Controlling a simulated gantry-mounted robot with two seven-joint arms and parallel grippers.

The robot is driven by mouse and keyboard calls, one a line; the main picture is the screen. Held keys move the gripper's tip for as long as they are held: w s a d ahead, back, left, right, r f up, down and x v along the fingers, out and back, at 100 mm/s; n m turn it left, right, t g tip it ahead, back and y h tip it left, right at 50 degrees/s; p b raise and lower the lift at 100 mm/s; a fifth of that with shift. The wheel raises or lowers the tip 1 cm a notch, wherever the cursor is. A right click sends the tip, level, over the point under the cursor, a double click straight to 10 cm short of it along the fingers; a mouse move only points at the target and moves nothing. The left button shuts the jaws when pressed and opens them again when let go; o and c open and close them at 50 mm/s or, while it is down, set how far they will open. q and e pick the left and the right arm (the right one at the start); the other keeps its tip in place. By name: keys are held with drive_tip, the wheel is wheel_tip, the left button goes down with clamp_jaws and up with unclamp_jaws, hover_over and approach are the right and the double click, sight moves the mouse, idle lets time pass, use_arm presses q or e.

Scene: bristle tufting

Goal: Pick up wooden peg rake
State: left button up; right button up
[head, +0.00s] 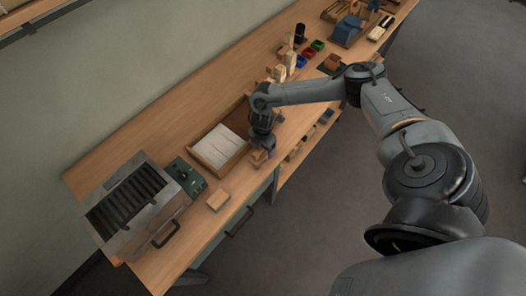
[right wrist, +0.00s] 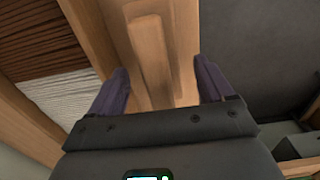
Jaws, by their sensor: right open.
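My right gripper (head: 262,150) is low over the front edge of the workbench, beside the tray of pale bristles. In the right wrist view my right gripper (right wrist: 161,72) is open, with its two dark purple fingers apart. A long light wooden piece (right wrist: 150,45), seemingly the peg rake, lies between and ahead of the fingers, with a gap on both sides. In the head view a small wooden part (head: 258,158) shows just below the gripper, mostly covered by it. My left gripper is not in view.
The wooden tray (head: 193,150) holds pale bristles. A metal slotted box (head: 130,205), a green control board (head: 187,174) and a wooden block (head: 218,199) stand to the left. Red, green and blue bins (head: 308,56) and wooden blocks are farther back. The bench edge drops to floor.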

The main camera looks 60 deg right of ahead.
drive_tip(key=shift+f, duration=0.9)
drive_tip(key=c, duration=1.2)
drive_tip(key=shift+c, duration=0.2)
